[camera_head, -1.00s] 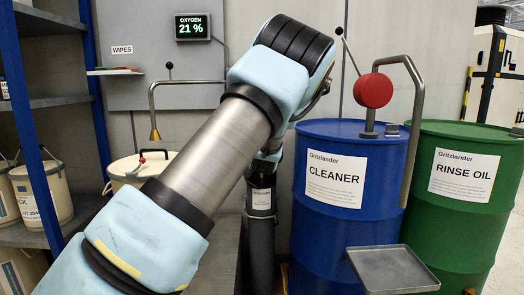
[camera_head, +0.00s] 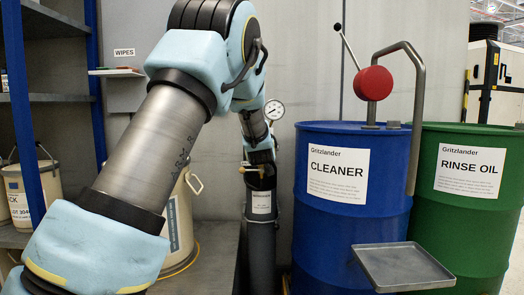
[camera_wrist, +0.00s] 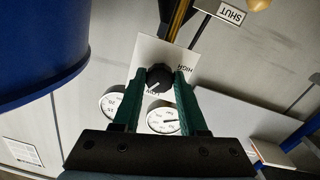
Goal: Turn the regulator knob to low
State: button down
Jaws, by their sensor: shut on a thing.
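The regulator knob (camera_wrist: 159,77) is black with a white pointer line and sits on a white plate (camera_wrist: 147,50) in the wrist view. My gripper (camera_wrist: 159,80) has its two green fingers shut on the knob, one on each side. The word HIGH shows on the plate to the right of the knob. Lettering below the knob, seemingly LOW, is partly covered. The white line points down and left, towards that lettering. In the head view, my gripper and the knob are hidden behind my arm.
Two dial gauges (camera_wrist: 165,119) (camera_wrist: 114,105) sit close beside my fingers. A SHUT tag (camera_wrist: 231,14) hangs near the plate. In the head view, a gauge (camera_head: 274,110) shows beside my wrist, over a dark cylinder (camera_head: 261,225). The blue CLEANER drum (camera_head: 345,225) stands to the right.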

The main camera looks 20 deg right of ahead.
jog(key=shift+f+n+b, duration=0.15)
jog(key=shift+n+b, duration=1.2)
jog(key=shift+n, duration=0.1)
jog(key=shift+f+n+b, duration=0.1)
jog(key=shift+n+b, duration=1.25)
jog(key=shift+n, duration=0.1)
jog(key=shift+r+n, duration=0.1)
jog(key=shift+n, duration=0.2)
jog(key=shift+c, duration=2.2)
grip_release()
jog(key=shift+r, duration=0.1)
jog(key=v, duration=1)
jog(key=shift+s+a, duration=0.15)
jog(key=shift+s, duration=0.25)
